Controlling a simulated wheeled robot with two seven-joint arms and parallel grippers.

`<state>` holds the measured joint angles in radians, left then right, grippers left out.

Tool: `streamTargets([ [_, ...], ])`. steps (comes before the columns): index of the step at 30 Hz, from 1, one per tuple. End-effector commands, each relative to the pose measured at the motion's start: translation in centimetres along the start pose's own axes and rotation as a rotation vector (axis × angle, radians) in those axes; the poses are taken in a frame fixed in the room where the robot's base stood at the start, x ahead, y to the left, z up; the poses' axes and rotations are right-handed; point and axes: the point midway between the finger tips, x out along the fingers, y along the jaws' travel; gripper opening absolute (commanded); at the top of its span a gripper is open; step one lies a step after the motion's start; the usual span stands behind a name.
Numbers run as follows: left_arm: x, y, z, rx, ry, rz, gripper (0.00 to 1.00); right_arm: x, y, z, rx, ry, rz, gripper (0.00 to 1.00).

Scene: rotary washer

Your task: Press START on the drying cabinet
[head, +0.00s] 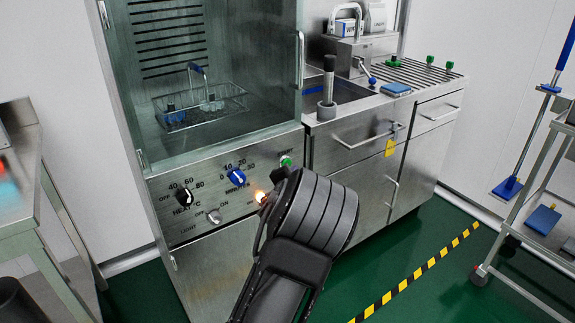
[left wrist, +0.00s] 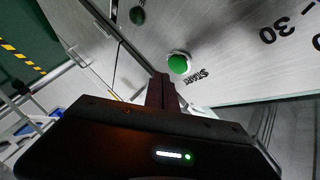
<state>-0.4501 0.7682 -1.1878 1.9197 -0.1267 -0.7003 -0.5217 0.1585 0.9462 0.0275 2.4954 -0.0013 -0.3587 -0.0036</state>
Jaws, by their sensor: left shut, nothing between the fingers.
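The steel drying cabinet (head: 215,205) has a front panel below its glass window. The green START button (head: 286,161) is at the panel's upper right; it also shows in the left wrist view (left wrist: 179,63), with "START" printed beside it. My left gripper (head: 281,173) is shut and empty, just below the button. In the left wrist view its fingertips (left wrist: 161,77) are beside the button's lower left edge; I cannot tell whether they touch it. The wrist hides part of the panel in the head view. My right gripper is not in view.
The panel also carries a black heat knob (head: 184,196), a blue timer knob (head: 236,177), a light switch (head: 214,216) and a glowing orange lamp (head: 261,196). A wire basket (head: 200,104) is inside the cabinet. A sink counter (head: 345,125) adjoins it at right.

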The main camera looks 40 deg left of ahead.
Motion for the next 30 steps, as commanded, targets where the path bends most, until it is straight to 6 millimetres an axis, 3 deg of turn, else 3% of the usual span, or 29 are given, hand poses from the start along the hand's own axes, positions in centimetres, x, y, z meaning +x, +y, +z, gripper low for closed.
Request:
streamTargets([
  [13,-2.9,2.0,-2.1,0.001,0.000,0.001,0.00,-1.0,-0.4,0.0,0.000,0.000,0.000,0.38],
  [30,-3.1,2.2,-2.2,0.001,0.000,0.000,0.00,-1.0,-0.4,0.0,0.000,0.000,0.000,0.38],
])
